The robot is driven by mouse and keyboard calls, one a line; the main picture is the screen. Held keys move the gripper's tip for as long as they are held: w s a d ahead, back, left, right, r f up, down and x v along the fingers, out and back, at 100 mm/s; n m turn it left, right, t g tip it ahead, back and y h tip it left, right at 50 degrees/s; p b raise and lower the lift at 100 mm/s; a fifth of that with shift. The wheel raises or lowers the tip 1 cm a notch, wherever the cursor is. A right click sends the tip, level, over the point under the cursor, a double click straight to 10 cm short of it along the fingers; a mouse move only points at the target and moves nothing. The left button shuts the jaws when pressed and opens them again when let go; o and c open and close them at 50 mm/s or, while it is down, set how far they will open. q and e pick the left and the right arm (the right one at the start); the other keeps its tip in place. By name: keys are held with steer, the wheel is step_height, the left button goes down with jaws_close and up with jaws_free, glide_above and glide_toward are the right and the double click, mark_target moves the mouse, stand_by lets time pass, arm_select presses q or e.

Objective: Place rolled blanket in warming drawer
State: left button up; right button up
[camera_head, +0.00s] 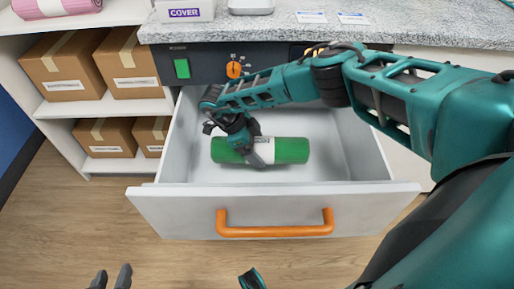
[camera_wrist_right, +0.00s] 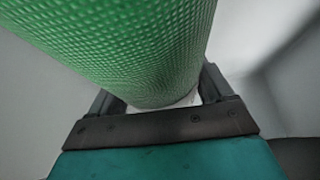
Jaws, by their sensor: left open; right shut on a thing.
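The rolled blanket (camera_head: 291,150) is a green roll with a white band, lying sideways inside the open warming drawer (camera_head: 160,196). My right gripper (camera_head: 256,160) reaches down into the drawer and is shut on the roll at its middle, around the white band. In the right wrist view the green textured roll (camera_wrist_right: 130,45) fills the space between the fingers. Whether the roll touches the drawer floor I cannot tell. The drawer has white walls and an orange handle (camera_head: 275,230). My left gripper (camera_head: 110,277) is open and empty at the bottom left, in front of the drawer.
Shelves with cardboard boxes (camera_head: 65,68) stand at the left. The wooden floor before the drawer is clear.

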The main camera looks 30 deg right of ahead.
steer(key=shift+f+b, duration=0.6)
steer(key=o, duration=1.3)
steer(key=shift+r, duration=0.1)
steer(key=shift+r+p, duration=0.3)
steer(key=shift+p, duration=0.1)
steer(key=p+v, duration=0.2)
steer(key=v, duration=0.9)
steer(key=shift+a+r, duration=0.1)
steer(key=shift+r, duration=0.3)
steer(key=shift+w+a+r, duration=0.1)
steer(key=shift+r, duration=0.2)
